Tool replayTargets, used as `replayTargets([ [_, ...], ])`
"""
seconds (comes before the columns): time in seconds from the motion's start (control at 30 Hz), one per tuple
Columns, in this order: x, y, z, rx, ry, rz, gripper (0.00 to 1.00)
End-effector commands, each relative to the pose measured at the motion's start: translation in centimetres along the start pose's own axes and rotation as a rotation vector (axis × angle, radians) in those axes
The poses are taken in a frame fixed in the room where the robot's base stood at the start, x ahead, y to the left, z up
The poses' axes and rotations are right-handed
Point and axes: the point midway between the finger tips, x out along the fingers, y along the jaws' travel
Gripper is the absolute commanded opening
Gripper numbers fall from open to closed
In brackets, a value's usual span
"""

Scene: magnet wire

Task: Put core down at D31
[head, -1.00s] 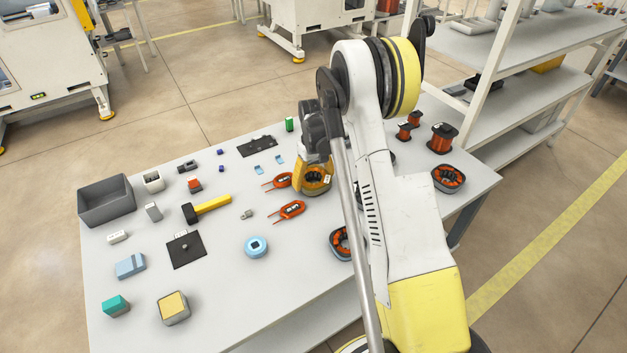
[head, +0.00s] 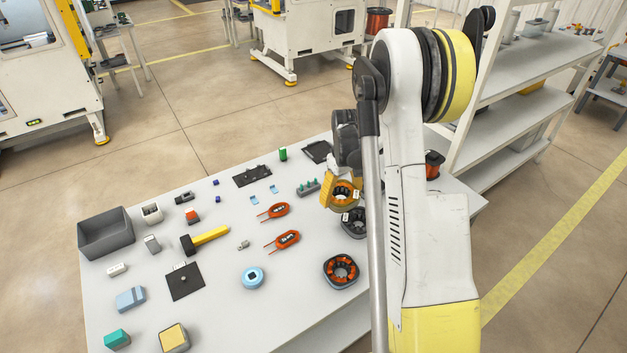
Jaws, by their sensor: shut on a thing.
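My gripper (head: 340,190) is shut on a ring-shaped core (head: 345,196) with orange windings, held at the right part of the table. The yellow fingers and my arm hide part of it. Just below it in the picture, a dark core (head: 355,223) with a pale label is partly covered by my arm. Another dark core with orange windings (head: 341,270) lies nearer the front edge. I cannot read any marking D31, and the height of the held core above the table is unclear.
Two red coil pieces with leads (head: 273,210) lie left of the gripper. A block with green pegs (head: 308,188) and a dark plate (head: 317,151) are close behind it. A light blue round part (head: 252,278) and a yellow-handled hammer (head: 205,239) lie further left on the table (head: 215,310).

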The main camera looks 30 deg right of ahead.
Motion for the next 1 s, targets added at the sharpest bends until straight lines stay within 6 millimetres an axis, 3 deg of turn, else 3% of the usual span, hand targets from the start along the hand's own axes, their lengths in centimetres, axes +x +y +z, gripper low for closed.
replayTargets([
  [0.23,-0.5,0.3,0.6,-0.001,0.000,0.000,0.48],
  [0.37,-0.8,-1.2,0.3,-0.002,0.000,0.000,0.48],
  [0.47,-1.4,-3.8,0.2,-0.001,0.000,0.000,0.48],
  [0.67,-3.2,-12.0,0.5,0.005,0.000,0.000,0.48],
  [0.8,-4.4,-18.2,1.9,0.014,0.000,0.000,0.48],
  [1.0,-5.5,-24.0,4.0,0.027,0.000,0.000,0.48],
])
